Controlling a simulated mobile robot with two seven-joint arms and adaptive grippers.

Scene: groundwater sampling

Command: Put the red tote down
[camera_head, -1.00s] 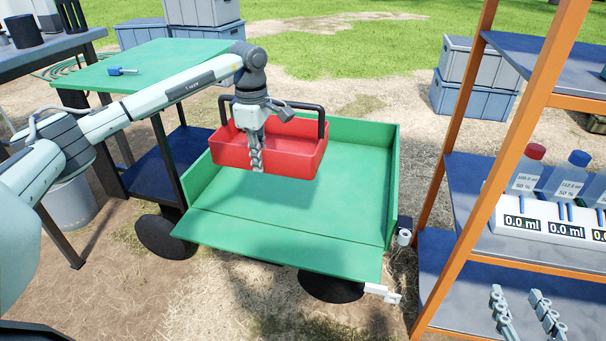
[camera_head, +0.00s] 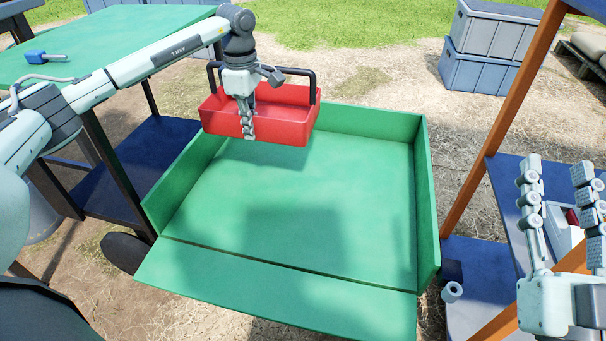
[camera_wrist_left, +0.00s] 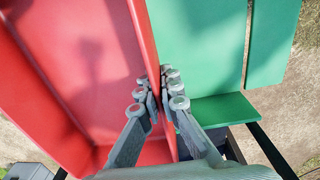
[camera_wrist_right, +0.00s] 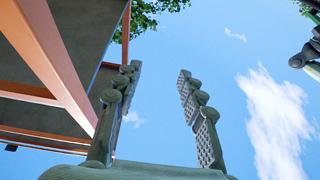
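The red tote (camera_head: 285,122), an open box with dark handles, is in the air over the back left of the green cart (camera_head: 290,235). My left gripper (camera_head: 248,132) is shut on the tote's near wall. In the left wrist view, the fingers (camera_wrist_left: 162,95) sit on both sides of the red wall, and the inside of the tote (camera_wrist_left: 75,70) looks empty. The green cart bed (camera_wrist_left: 205,45) shows beside and below it. My right gripper (camera_head: 556,170) is open and empty at the right; it also shows in the right wrist view (camera_wrist_right: 158,75).
The cart bed is bare, with raised walls and a lowered front flap. A green-topped table (camera_head: 110,45) with a blue tool (camera_head: 38,56) stands at the left. An orange-framed shelf (camera_head: 490,160) stands at the right, close to my right gripper. Grey-blue crates (camera_head: 480,70) are behind.

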